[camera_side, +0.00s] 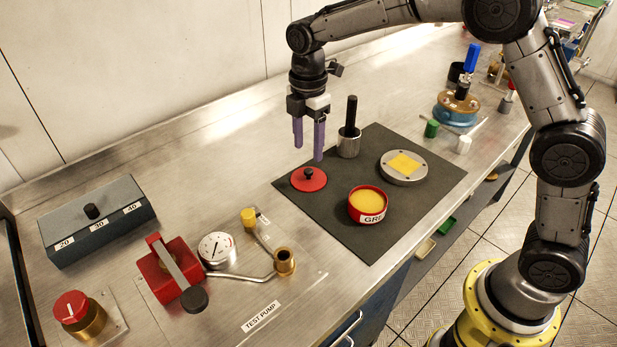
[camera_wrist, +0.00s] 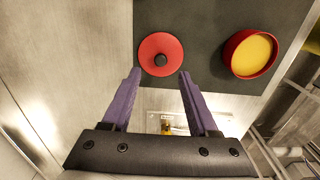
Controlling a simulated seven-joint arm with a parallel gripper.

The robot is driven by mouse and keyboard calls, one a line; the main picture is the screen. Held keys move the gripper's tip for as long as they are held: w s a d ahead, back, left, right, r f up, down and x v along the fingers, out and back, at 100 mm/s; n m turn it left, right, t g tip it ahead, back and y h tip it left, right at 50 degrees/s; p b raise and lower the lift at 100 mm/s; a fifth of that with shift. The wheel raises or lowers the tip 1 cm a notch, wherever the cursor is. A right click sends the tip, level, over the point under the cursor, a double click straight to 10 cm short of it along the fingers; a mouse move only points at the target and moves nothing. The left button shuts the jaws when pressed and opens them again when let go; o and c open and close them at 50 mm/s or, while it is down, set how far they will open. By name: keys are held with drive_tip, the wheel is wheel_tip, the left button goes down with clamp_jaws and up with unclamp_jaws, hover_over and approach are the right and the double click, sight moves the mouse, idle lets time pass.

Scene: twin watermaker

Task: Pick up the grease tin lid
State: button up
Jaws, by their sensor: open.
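The grease tin lid (camera_side: 309,180) is a flat red disc with a black knob, lying on the dark mat (camera_side: 400,216) near its left corner. It also shows in the wrist view (camera_wrist: 160,56), just beyond my fingertips. My gripper (camera_side: 309,153) has two purple fingers, open and empty, pointing down above the lid and apart from it. In the wrist view the gripper (camera_wrist: 160,72) has the lid's knob between the lines of its fingers. The red grease tin (camera_side: 367,205), full of yellow grease, stands open to the right of the lid.
A metal cup with a black-handled tool (camera_side: 349,141) stands close behind the lid. A grey round flange with a yellow patch (camera_side: 403,168) lies at the mat's right. A pressure gauge (camera_side: 217,250), a red pump (camera_side: 176,269) and a numbered grey block (camera_side: 97,222) stand at left.

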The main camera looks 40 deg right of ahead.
sight(309, 170)
drive_tip(key=shift+f, duration=3.05)
clamp_jaws()
